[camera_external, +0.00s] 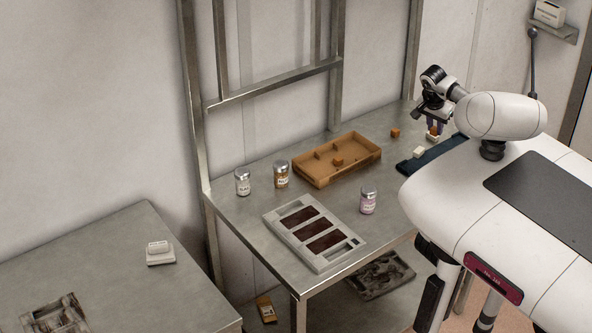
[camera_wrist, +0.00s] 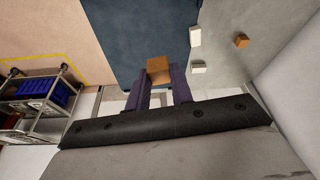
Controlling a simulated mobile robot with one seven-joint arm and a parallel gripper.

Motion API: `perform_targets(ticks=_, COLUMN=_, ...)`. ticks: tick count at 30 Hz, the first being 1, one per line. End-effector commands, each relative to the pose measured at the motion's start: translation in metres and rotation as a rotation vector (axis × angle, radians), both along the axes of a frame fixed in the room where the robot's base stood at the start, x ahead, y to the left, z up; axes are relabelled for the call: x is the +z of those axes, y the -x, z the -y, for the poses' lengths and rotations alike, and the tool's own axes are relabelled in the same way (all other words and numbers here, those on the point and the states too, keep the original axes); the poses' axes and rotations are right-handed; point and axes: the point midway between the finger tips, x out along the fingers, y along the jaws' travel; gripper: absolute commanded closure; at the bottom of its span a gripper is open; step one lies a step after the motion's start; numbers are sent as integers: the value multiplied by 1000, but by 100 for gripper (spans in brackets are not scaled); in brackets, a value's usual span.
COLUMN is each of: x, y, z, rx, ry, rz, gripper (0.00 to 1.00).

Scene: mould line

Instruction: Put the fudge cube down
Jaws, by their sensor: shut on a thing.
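A brown fudge cube (camera_wrist: 159,66) is between the two purple fingers of my gripper (camera_wrist: 160,86) in the wrist view. The fingers are shut on its sides. In the external view my gripper (camera_external: 434,118) points down over the far right end of the steel table, with the cube (camera_external: 434,131) at its tips. A dark blue mat or board (camera_external: 444,150) lies there and fills much of the wrist view behind the cube (camera_wrist: 130,35). I cannot tell whether the cube touches anything below.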

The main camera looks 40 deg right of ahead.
Motion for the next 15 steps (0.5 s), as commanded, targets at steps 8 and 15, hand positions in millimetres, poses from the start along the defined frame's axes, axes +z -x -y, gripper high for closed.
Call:
perform_targets(ticks=8, x=31, y=0, z=0, rx=-1, ry=1, rz=0, gripper=99)
perform_targets(ticks=15, x=30, y=-16, z=-5, rx=30, ry=5, rz=0, gripper=99)
